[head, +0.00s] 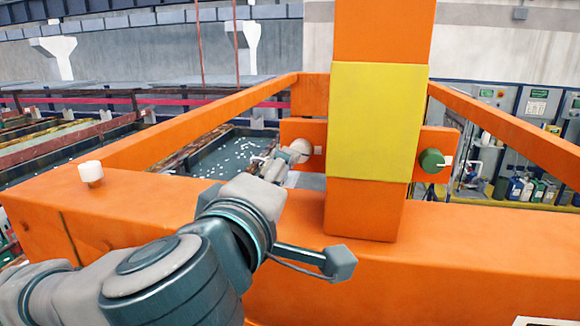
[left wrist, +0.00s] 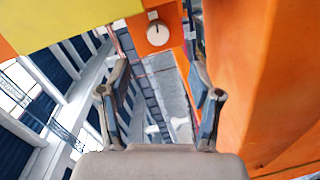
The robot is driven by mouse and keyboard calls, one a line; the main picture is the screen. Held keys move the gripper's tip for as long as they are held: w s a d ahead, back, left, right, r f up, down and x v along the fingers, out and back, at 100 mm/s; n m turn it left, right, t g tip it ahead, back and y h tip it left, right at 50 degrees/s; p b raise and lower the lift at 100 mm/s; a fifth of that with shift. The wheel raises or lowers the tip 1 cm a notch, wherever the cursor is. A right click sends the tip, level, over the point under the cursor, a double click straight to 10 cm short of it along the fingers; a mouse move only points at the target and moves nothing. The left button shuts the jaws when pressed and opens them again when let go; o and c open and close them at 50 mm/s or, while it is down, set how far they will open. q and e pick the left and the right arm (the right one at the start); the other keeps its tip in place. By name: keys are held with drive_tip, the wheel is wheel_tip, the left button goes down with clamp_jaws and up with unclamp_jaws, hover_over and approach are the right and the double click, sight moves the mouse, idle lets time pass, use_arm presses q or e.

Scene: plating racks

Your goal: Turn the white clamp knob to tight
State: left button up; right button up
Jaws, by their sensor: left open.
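The white clamp knob (head: 300,150) sits on the orange plate (head: 290,130) left of the yellow panel (head: 375,122). In the left wrist view the knob (left wrist: 158,34) is round, with a short dark line on its face and a small white mark (left wrist: 152,15) on the plate above it. My left gripper (head: 270,165) is near the knob, partly hidden behind my own wrist in the head view. In the left wrist view its fingers (left wrist: 160,90) are spread, nothing is between them, and the knob lies beyond the tips. My right gripper is out of view.
A green knob (head: 432,160) is on the plate right of the yellow panel. Orange beams (head: 480,250) frame the front and sides. A small white cylinder (head: 90,172) stands on the left beam. A tank (head: 230,155) lies behind.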

sight(300, 151)
use_arm(q)
drive_tip(key=s+a+f+n+t+b, duration=0.1)
drive_tip(key=s+n, duration=0.2)
drive_tip(key=n, duration=0.8)
drive_tip(key=s+a+n+b, duration=0.1)
drive_tip(key=s+n, duration=0.1)
drive_tip(key=n, duration=0.9)
drive_tip(key=shift+h, duration=0.3)
drive_tip(key=p+x, duration=0.7)
drive_tip(key=x, duration=0.9)
drive_tip(key=shift+w, duration=0.25)
drive_tip(key=shift+w+d, duration=0.15)
drive_tip(key=shift+w, duration=0.2)
